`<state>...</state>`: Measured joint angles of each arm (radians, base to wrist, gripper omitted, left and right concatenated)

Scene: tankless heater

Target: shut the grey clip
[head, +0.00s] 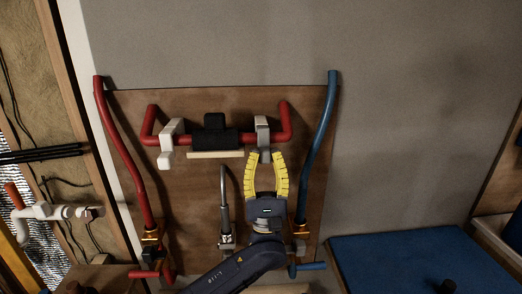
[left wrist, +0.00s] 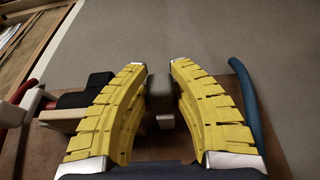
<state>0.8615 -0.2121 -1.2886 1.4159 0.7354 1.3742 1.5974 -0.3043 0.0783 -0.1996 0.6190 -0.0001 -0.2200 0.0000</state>
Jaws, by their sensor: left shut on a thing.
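The grey clip (head: 262,124) sits around the right part of a red U-shaped pipe (head: 223,140) on the brown board. Its lower grey end sticks down between the yellow fingers of my left gripper (head: 265,156). In the left wrist view, the grey end (left wrist: 159,87) stands between the fingertips of the left gripper (left wrist: 159,66). The gripper is shut on this grey end. The fingers hide part of the clip, and I cannot tell whether it is latched. My right gripper is not in view.
A paler clip (head: 172,133) and a black sleeve (head: 214,136) are on the same pipe. A red pipe (head: 123,150) stands at left and a blue pipe (head: 321,135) close right of my gripper. A metal hose (head: 223,195) rises below. A blue-topped surface (head: 410,260) lies right.

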